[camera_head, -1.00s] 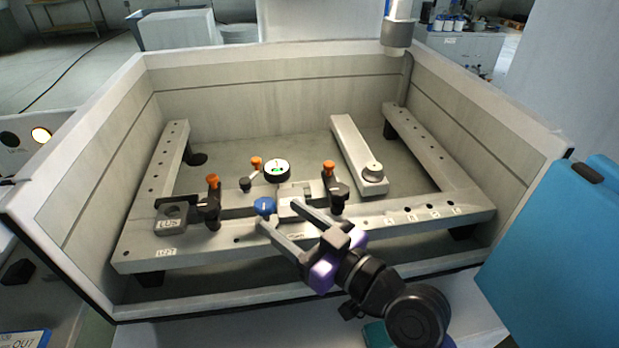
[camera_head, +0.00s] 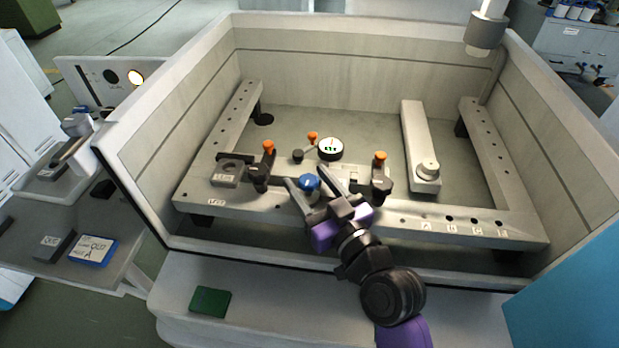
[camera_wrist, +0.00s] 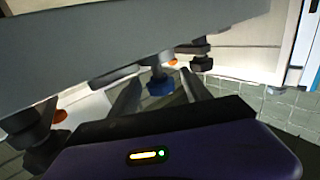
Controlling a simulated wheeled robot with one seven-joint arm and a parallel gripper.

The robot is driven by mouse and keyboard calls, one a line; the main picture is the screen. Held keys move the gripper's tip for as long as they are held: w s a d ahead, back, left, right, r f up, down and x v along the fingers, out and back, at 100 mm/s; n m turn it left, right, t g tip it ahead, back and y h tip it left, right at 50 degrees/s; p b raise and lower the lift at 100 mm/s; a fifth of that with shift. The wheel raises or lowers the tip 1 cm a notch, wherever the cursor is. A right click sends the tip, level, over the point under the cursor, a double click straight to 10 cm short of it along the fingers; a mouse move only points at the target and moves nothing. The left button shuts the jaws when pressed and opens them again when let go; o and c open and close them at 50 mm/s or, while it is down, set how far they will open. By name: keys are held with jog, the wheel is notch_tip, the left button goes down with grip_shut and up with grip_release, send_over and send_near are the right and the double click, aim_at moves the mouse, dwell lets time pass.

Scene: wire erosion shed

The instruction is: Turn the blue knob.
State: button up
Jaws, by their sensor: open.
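The blue knob (camera_head: 309,182) sits at the front of the fixture on the grey frame in the tank. In the head view my gripper (camera_head: 308,180) is open, with one finger to the left of the knob and one to the right. The wrist view also shows the blue knob (camera_wrist: 160,86) between and beyond the two fingers of my gripper (camera_wrist: 160,88). I cannot tell whether either finger touches it. The knob's lower side is partly hidden in the head view.
Orange-topped clamps (camera_head: 268,147) (camera_head: 380,157) stand on both sides of the knob, with a round dial gauge (camera_head: 330,149) behind it. A grey bar (camera_head: 418,150) lies to the right. The tank wall (camera_head: 140,200) encloses the frame. A green block (camera_head: 210,301) lies in front.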

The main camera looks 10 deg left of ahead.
jog(key=shift+w+a, duration=0.15)
jog(key=shift+c, duration=0.5)
grip_shut()
